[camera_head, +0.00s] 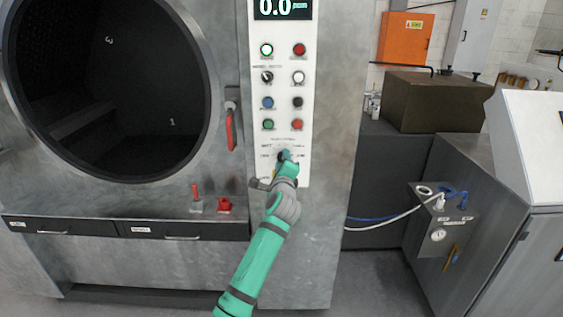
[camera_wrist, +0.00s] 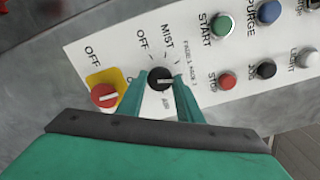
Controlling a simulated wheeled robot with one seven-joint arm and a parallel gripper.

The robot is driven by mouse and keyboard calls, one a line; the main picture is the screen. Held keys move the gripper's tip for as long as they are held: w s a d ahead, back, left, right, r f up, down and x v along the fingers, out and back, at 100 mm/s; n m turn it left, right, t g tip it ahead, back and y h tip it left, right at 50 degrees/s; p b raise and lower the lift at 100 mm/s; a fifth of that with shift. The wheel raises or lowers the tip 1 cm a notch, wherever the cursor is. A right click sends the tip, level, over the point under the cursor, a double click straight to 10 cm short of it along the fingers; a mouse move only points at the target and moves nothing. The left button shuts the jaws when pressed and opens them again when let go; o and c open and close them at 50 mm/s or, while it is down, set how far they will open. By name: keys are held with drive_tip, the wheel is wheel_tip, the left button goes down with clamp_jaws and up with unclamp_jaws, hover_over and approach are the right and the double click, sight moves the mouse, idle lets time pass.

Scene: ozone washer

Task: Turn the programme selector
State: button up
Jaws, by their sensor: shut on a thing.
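The black round programme selector (camera_wrist: 160,78) sits on the white control panel (camera_wrist: 105,45) in the wrist view. Its white pointer line lies roughly level in that picture. Labels OFF and MIST stand around it; others are partly hidden by my fingers. My gripper (camera_wrist: 159,88) is shut on the selector, one green finger on each side. In the head view my gripper (camera_head: 285,156) is at the lower part of the panel (camera_head: 283,115) and covers most of the selector.
A red switch (camera_wrist: 105,95) on a yellow plate is close beside my left finger. Several push buttons lie to the right in the wrist view, including a green START button (camera_wrist: 222,24). The washer's red door handle (camera_head: 231,130) is left of the panel.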

drive_tip(key=shift+f+m, duration=0.1)
drive_tip(key=shift+m, duration=0.3)
drive_tip(key=o, duration=1)
drive_tip(key=shift+d, duration=0.1)
drive_tip(key=shift+s, duration=0.1)
drive_tip(key=s, duration=1)
drive_tip(key=shift+s, duration=0.35)
